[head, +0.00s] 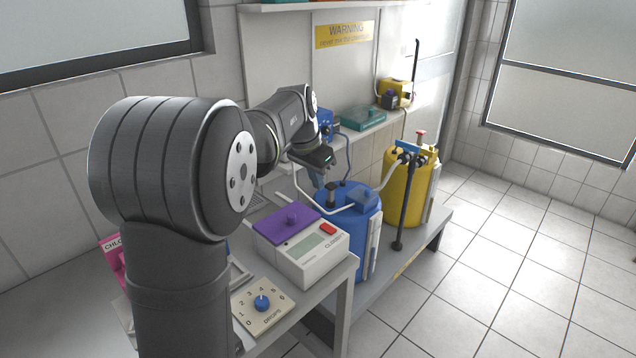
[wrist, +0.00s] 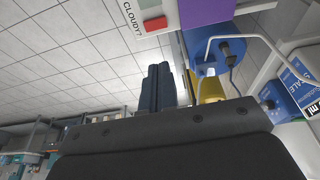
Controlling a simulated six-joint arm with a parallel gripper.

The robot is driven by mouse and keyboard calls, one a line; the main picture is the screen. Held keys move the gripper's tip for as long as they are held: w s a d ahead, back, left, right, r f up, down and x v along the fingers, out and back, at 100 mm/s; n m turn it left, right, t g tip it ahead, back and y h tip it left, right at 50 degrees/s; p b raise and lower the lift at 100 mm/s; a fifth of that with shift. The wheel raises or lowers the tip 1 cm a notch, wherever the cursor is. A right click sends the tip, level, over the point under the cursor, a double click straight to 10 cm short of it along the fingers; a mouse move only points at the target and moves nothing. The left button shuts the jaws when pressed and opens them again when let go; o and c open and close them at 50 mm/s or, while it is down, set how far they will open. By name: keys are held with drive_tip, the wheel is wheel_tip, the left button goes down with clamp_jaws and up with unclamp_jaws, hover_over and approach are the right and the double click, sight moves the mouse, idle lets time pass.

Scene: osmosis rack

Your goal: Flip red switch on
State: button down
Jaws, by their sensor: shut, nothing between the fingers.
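A red rectangular switch (head: 328,229) sits on the right front of a white box (head: 305,262) marked CLOUDY?, which has a purple top and a small grey display. The red switch also shows at the top of the wrist view (wrist: 155,24), just above my fingertips in the picture. I cannot tell whether it is on or off. My gripper (head: 318,183) is above and behind the box in the head view, apart from the switch. In the wrist view my gripper (wrist: 160,68) has its two dark fingers together, with nothing between them.
A blue drum (head: 362,240) with hoses stands right behind the box, and a yellow drum (head: 424,190) beyond it. A dial plate marked DROPS (head: 277,317) lies nearer on the bench. A teal case (head: 362,119) sits on the back shelf. The tiled floor at right is clear.

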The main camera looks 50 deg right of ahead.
drive_tip(key=shift+w, duration=0.35)
drive_tip(key=shift+f, duration=0.1)
approach(325, 224)
drive_tip(key=x, duration=0.5)
drive_tip(key=shift+s+d, duration=0.1)
drive_tip(key=shift+f, duration=0.7)
